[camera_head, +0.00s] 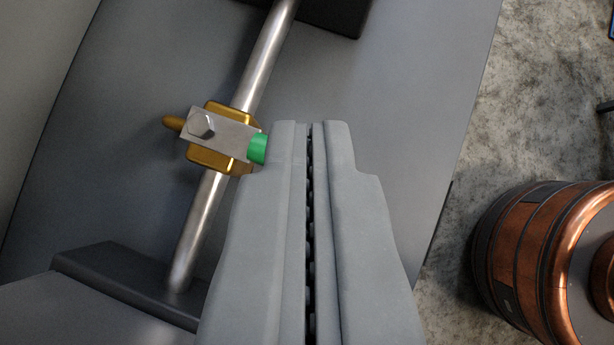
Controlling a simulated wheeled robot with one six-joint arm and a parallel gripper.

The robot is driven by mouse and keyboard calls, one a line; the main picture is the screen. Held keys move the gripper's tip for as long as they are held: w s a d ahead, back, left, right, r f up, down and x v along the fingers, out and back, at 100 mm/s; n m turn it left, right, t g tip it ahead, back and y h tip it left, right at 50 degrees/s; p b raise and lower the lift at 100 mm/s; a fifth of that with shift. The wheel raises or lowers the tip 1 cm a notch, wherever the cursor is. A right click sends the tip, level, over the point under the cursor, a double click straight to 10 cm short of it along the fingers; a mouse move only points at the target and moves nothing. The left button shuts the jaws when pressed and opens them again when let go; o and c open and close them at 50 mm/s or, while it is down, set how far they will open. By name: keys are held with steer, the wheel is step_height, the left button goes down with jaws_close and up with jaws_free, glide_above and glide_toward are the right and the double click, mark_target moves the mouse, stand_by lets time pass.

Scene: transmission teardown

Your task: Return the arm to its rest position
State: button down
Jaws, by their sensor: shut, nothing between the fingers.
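My gripper (310,128) reaches up the middle of the view with its two grey fingers side by side and closed, nothing between them. To the left of its fingertips, a brass block with a silver clamp plate and bolt (215,130) sits on a slanted steel rod (262,60). A green piece (258,149) sticks out of the clamp's right end, and the left finger's edge overlaps it in the picture. I cannot tell whether they touch.
A dark grey panel (400,110) lies behind the rod. Dark blocks stand at the rod's lower end (110,268) and upper end (335,12). A copper-coloured cylinder (535,245) stands at the lower right on mottled grey floor (530,90).

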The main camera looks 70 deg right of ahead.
steer(key=shift+a+r, duration=0.25)
steer(key=shift+r, duration=0.1)
steer(key=shift+s, duration=0.1)
steer(key=s+d+r+n+t+y, duration=0.25)
steer(key=s+r, duration=0.25)
steer(key=s, duration=0.5)
steer(key=s+d+r+n+t+y, duration=0.1)
steer(key=s+d+r+n+t, duration=0.2)
steer(key=s, duration=0.6)
steer(key=s+d+r+n+t+y, duration=0.1)
steer(key=s+r+n+y, duration=0.15)
steer(key=s+r, duration=0.55)
steer(key=s+d+f+n+t+y, duration=0.1)
steer(key=s+f+n+t, duration=0.2)
steer(key=s, duration=1.4)
steer(key=s+d+f+n+t+y, duration=0.1)
steer(key=s+f+n+t, duration=0.2)
steer(key=s, duration=1.4)
step_height(320, 180, down, 4)
steer(key=shift+r+t, duration=0.25)
steer(key=shift+t, duration=0.7)
steer(key=shift+d, duration=0.1)
